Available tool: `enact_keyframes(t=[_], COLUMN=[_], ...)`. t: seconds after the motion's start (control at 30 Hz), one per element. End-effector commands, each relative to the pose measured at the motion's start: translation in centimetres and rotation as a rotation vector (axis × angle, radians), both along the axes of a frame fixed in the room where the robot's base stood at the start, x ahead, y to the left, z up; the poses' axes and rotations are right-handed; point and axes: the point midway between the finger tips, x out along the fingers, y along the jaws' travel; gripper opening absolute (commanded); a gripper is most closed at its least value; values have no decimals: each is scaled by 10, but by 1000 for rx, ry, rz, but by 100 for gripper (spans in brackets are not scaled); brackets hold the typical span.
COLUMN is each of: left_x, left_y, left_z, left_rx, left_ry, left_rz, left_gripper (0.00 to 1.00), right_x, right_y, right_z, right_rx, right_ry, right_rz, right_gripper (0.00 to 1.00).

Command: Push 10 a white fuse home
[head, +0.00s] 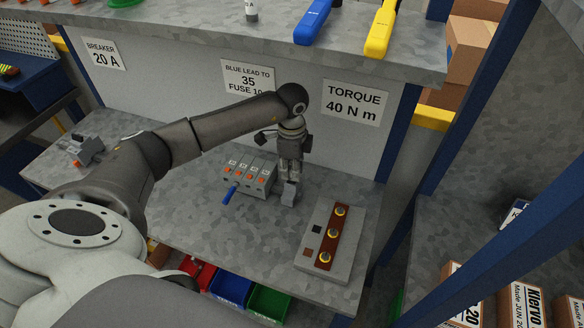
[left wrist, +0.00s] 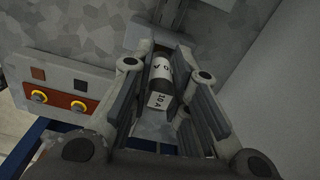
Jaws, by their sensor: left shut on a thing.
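My left gripper (head: 290,168) points down over a small grey holder (head: 289,194) on the lower bench, just right of the terminal block. In the left wrist view its fingers are shut on a fuse (left wrist: 160,86), which has dark parts and a white label reading 10 A. The fuse lies lengthwise between the finger pads. How deep it sits in the holder cannot be told. In the head view the fuse is hidden by the gripper. My right gripper is out of view.
A terminal block (head: 250,175) with orange marks and a blue lead (head: 229,193) stands left of the holder. A grey plate with a brown busbar (head: 333,238) and yellow-ringed bolts lies to the right. A breaker (head: 87,150) sits far left. Blue and yellow tools lie on the upper shelf.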

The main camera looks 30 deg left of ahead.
Motion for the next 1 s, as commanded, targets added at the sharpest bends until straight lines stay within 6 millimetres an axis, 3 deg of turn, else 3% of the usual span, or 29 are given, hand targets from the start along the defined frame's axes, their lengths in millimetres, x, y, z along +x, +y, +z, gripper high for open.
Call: enact_keyframes(t=[1.0], left_x=[0], left_y=[0], left_z=[-24], left_rx=[0], left_ry=[0], left_rz=[0], left_gripper=[0], right_x=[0], right_y=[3], right_z=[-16], right_rx=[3], right_ry=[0], right_rz=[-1], right_gripper=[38])
